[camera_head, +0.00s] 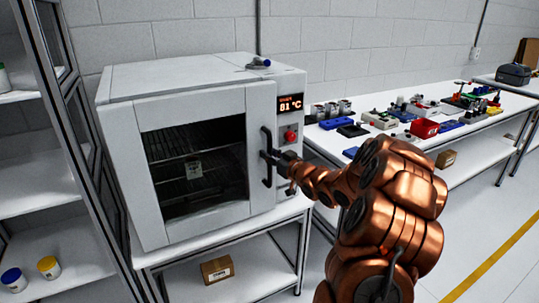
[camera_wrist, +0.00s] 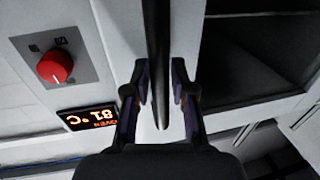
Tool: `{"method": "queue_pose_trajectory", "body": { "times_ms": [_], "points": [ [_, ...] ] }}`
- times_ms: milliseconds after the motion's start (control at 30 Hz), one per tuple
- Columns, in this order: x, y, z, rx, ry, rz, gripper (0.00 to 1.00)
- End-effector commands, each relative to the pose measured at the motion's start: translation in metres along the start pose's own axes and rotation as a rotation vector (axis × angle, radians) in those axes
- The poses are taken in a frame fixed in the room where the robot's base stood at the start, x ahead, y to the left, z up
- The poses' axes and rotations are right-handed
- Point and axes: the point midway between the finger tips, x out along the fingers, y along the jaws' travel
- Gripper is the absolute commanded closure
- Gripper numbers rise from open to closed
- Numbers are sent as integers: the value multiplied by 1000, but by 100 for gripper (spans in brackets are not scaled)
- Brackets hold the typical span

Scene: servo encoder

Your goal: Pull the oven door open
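The white oven (camera_head: 180,150) stands on a white bench, its door (camera_head: 232,150) shut against the body. A dark window in the door shows wire racks inside. The black vertical handle (camera_head: 266,156) is on the door's right side. My gripper (camera_head: 272,158) is at the handle, coming from the right. In the wrist view my gripper (camera_wrist: 161,85) has one finger on each side of the black handle (camera_wrist: 157,50). Narrow gaps seem to show between fingers and handle, so it looks open around it.
A red knob (camera_head: 291,135) and a display reading 81 °C (camera_head: 290,105) sit right of the handle. A bench (camera_head: 480,125) with parts stands right. A shelf rack (camera_head: 40,180) stands close left of the oven. A cardboard box (camera_head: 217,269) lies below. Floor is clear at lower right.

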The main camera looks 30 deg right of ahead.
Motion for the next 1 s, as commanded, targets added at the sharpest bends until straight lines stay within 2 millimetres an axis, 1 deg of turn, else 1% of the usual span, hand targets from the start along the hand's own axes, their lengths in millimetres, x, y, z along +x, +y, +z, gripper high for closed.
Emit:
{"method": "queue_pose_trajectory", "body": {
  "times_ms": [33, 200, 767, 1000],
  "points": [
    [0, 0, 0, 0, 0, 0, 84],
    [0, 0, 0, 0, 0, 0, 100],
    [-1, 1, 0, 0, 0, 3, 100],
    [-9, 9, 2, -1, 4, 48, 100]
  ]
}}
